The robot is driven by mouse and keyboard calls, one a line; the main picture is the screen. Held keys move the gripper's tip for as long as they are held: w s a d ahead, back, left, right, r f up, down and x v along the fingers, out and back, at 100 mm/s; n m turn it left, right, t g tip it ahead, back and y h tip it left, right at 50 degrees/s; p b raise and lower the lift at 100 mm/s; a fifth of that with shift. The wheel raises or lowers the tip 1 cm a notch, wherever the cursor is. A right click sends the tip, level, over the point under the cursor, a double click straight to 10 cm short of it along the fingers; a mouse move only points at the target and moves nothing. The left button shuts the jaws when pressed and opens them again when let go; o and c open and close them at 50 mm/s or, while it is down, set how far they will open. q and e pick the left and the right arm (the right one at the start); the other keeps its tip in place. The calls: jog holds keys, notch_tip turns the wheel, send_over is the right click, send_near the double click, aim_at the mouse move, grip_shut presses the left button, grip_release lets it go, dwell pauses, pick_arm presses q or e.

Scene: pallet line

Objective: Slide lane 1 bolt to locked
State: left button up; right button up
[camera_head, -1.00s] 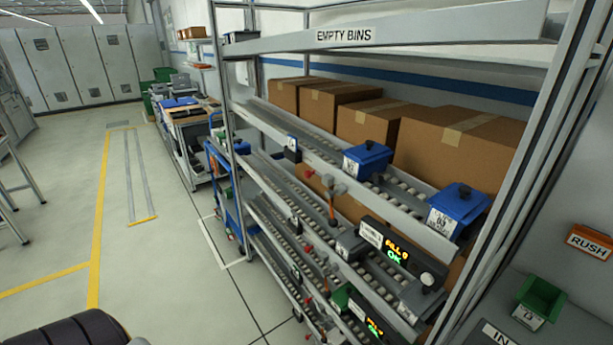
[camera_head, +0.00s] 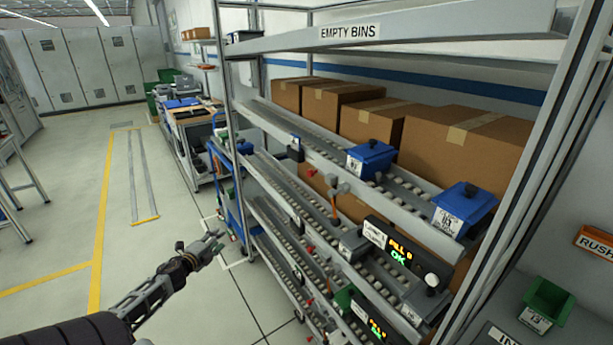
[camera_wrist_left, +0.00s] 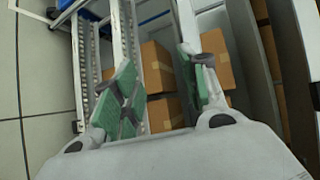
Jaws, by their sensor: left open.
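The flow rack has sloped roller lanes. A label plate (camera_head: 375,234) sits beside a lit display (camera_head: 400,254) with orange text and a green OK. A round grey knob (camera_head: 432,281) stands on a block right of the display. A small grey fitting with an orange stem (camera_head: 335,188) sits on the rail further left. I cannot tell which part is the lane 1 bolt or its position. My left gripper (camera_head: 213,243) is open and empty, left of the rack and apart from it. Its green-padded fingers (camera_wrist_left: 158,65) show in the left wrist view. My right gripper is not in view.
Blue bins (camera_head: 369,160) stand on the upper lane, with cardboard boxes (camera_head: 470,145) behind. A lower display (camera_head: 372,318) and a rack upright (camera_head: 520,200) are near. A green bin (camera_head: 547,303) sits at right. Floor left of the rack is open.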

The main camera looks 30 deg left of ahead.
pick_arm(q)
jog(key=w+d+r+m+t+h, duration=0.25)
jog(key=d+r+m, duration=0.25)
jog(key=r, duration=0.5)
jog(key=w+d+r+m+t+h, duration=0.1)
jog(key=w+d+r+m+h, duration=0.2)
jog(key=d+r+m, duration=0.5)
jog(key=s+d+r+m+g+h, duration=0.1)
jog(key=d+r+m+h, duration=0.5)
jog(key=d+r+m, duration=0.5)
jog(key=shift+m+g, duration=0.3)
jog(key=shift+g, duration=0.05)
jog(key=shift+w+d+r, duration=0.1)
jog(key=shift+w, duration=0.05)
